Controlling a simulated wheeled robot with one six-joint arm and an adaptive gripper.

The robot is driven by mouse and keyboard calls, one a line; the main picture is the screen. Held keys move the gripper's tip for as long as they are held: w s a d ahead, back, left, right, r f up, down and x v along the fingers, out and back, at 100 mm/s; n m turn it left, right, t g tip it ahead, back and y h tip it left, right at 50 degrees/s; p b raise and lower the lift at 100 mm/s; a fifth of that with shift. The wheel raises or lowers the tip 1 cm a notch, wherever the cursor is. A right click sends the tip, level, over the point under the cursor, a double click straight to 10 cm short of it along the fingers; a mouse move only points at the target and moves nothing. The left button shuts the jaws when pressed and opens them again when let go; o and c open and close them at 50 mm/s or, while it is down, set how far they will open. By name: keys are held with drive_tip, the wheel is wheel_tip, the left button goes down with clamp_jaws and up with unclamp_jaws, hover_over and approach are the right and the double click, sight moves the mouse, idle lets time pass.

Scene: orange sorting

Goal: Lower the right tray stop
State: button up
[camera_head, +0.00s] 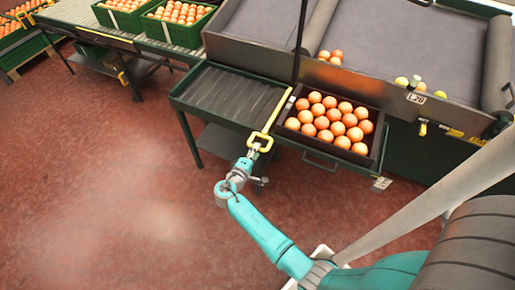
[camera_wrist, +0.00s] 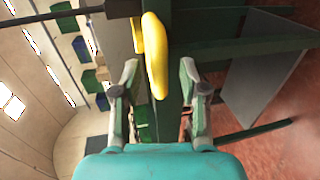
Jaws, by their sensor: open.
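The right tray stop is a yellow bar with a loop handle (camera_head: 262,140), running between the slatted bed and the tray of oranges. In the wrist view the yellow handle (camera_wrist: 155,58) shows large, in front of and roughly between my two fingertips. My gripper (camera_head: 256,148) is at the front edge of the bench, right at the loop. In the wrist view my gripper (camera_wrist: 158,80) is open, with a finger on each side. I cannot tell whether either finger touches the handle. A dark tray (camera_head: 377,147) full of oranges sits right of the bar.
An empty slatted bed (camera_head: 225,95) lies left of the bar. A thin dark post (camera_head: 299,45) rises behind it. Green crates of oranges (camera_head: 182,23) stand on a conveyor at the back left. A grey sorting bed (camera_head: 390,45) is behind the tray. The red floor (camera_head: 120,190) in front is clear.

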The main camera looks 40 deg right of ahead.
drive_tip(key=shift+x, duration=1.25)
clamp_jaws()
drive_tip(key=shift+f, duration=0.1)
